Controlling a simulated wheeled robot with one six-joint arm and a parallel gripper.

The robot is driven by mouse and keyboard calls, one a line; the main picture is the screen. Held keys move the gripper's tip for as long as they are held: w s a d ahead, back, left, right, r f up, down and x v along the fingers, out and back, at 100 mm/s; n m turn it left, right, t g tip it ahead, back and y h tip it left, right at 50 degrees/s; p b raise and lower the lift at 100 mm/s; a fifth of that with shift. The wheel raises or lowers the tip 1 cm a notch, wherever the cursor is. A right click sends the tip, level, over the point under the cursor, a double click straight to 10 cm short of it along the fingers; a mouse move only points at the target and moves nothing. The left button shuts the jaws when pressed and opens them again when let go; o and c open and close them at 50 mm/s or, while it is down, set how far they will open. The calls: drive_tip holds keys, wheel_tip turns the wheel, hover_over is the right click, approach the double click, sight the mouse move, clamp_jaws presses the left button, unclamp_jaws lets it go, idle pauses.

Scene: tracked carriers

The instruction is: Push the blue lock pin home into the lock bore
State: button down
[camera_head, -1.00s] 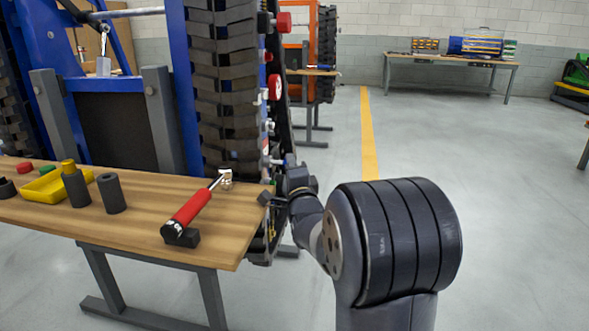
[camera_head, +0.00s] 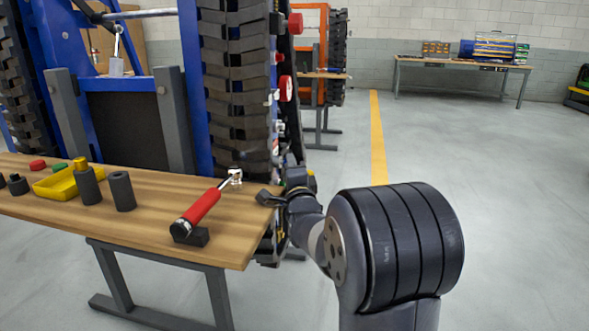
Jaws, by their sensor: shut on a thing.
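My gripper (camera_head: 272,197) is at the end of my dark grey arm, by the right edge of the wooden bench and beside the tracked carrier (camera_head: 236,85). It shows small and partly hidden behind my wrist. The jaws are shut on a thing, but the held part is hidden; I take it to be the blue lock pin. I cannot make out the pin itself or the lock bore. The near track of the carrier stands upright on a blue frame, with red knobs (camera_head: 286,88) along its right side.
The wooden bench (camera_head: 150,225) holds a red-handled tool (camera_head: 203,206), a yellow tray (camera_head: 55,185) and dark cylinders (camera_head: 122,191). An orange carrier (camera_head: 312,60) stands behind. A far table (camera_head: 455,64) holds boxes. The grey floor right of the yellow line (camera_head: 377,140) is open.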

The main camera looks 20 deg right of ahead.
drive_tip(key=shift+w+a, duration=0.1)
drive_tip(key=c, duration=1.1)
unclamp_jaws()
drive_tip(key=shift+c, duration=0.2)
